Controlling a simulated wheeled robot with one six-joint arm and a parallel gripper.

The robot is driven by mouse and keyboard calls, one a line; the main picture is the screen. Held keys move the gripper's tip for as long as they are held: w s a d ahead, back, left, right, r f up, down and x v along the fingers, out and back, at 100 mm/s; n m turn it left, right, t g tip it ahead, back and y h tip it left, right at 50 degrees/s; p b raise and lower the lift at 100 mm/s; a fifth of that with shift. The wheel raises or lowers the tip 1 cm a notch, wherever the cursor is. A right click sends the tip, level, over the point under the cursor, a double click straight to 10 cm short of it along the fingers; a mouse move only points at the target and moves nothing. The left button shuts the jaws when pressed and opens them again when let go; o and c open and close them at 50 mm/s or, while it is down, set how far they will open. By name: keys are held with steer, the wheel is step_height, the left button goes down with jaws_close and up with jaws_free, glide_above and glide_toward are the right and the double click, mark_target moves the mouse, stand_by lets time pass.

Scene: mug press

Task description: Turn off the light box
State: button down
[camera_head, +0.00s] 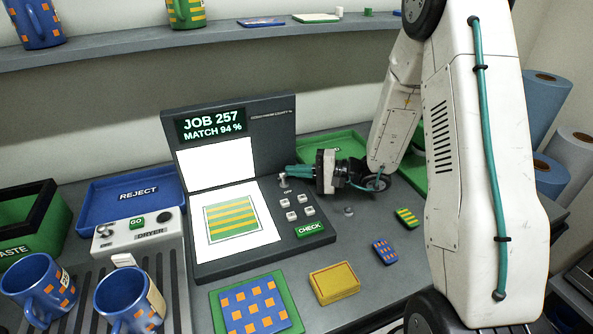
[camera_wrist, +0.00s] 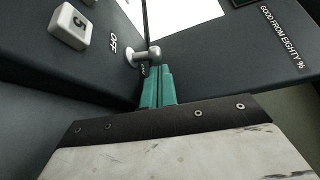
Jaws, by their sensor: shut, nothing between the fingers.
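The light box (camera_head: 240,262) is a dark grey hinged unit in the middle of the bench. Its upright panel (camera_head: 217,163) and lower panel are bright white, and a green and yellow striped sheet (camera_head: 232,219) lies on the lower one. A small metal toggle switch (camera_head: 283,181) stands right of the lower panel, by an OFF label (camera_wrist: 114,42). My gripper (camera_head: 290,171) has teal fingers, shut and empty, right at the switch. In the wrist view the switch (camera_wrist: 147,52) is just beyond the fingertips (camera_wrist: 156,78); whether they touch is unclear.
Several white keys (camera_head: 291,215) and a green CHECK button (camera_head: 309,229) sit near the switch. A blue REJECT tray (camera_head: 132,191), a dryer unit (camera_head: 140,235) and blue mugs (camera_head: 128,300) are left.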

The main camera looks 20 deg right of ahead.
steer(key=shift+s+n+y, duration=0.2)
steer(key=shift+n+y, duration=0.1)
steer(key=shift+n, duration=0.3)
steer(key=shift+s+r, duration=0.1)
steer(key=shift+s, duration=0.3)
stand_by(0.3)
steer(key=v, duration=0.7)
steer(key=shift+s+d, duration=0.25)
